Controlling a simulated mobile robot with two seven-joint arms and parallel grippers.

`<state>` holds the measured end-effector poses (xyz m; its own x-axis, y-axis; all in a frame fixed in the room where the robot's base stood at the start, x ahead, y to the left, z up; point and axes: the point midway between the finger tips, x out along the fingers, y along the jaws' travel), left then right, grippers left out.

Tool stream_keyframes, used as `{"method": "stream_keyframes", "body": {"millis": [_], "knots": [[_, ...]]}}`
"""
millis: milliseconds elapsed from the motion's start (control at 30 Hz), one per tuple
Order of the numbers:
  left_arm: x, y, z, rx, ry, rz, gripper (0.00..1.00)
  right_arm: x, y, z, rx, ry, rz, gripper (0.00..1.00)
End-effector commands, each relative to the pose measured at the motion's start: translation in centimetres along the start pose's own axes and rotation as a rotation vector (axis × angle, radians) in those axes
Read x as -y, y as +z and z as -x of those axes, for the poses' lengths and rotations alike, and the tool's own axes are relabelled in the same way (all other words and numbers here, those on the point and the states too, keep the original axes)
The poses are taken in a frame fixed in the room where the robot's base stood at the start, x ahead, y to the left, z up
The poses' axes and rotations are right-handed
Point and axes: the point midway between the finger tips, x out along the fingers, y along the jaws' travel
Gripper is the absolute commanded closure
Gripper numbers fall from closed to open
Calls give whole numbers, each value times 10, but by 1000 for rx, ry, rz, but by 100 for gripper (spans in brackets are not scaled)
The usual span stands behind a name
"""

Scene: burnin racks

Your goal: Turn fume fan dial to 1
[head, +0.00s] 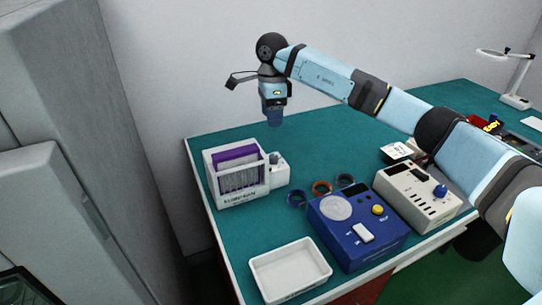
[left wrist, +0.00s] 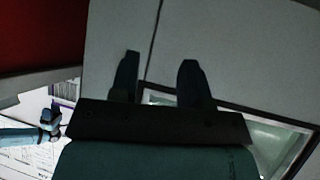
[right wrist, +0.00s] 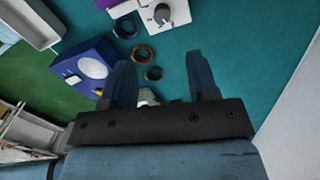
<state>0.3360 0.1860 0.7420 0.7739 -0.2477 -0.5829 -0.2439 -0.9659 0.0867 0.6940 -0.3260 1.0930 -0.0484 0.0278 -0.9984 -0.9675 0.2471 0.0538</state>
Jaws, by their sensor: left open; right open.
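No readable label shows which dial is the fume fan's. A grey knob (right wrist: 162,14) sits on the small white box beside the white rack (head: 234,193); in the head view that box (head: 279,177) is at the rack's right. A yellow knob (head: 377,209) is on the blue unit (head: 345,250), and a blue knob (head: 440,191) is on the beige unit (head: 405,190). My right gripper (head: 274,119) is open and empty, raised above the table's back edge, touching none of them. My left gripper (left wrist: 158,72) is open and empty, facing grey panels away from the table.
A white tray (head: 291,270) lies at the table's front left. Several coloured rings, one orange (head: 321,187), lie behind the blue unit. A magnifier lamp (head: 515,101) stands at the far right. The green tabletop (head: 330,142) is clear below my right gripper. A grey cabinet (head: 75,130) stands at left.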

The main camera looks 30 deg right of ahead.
Motion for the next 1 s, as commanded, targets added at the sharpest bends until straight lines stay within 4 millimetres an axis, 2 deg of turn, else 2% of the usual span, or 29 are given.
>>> {"method": "stream_keyframes", "body": {"millis": [133, 267, 500, 733, 1000], "knots": [[1, -6, -4, -14, -1, 5, 57, 2, -6, -4, -22, -7, -4, 46], [0, -10, -3, -20, -1, 5, 57, 2, -6, -22, -20, -5, -4, 46], [-1, 3, 3, 4, 0, 5, 57, 2, -6, -74, -18, -3, -4, 46], [2, 3, 2, 5, 0, -4, 57, 2, -6, -115, -16, -4, -3, 46], [3, 0, 1, 0, -1, -9, 57, 2, -6, -134, -15, -7, -3, 46]]}}
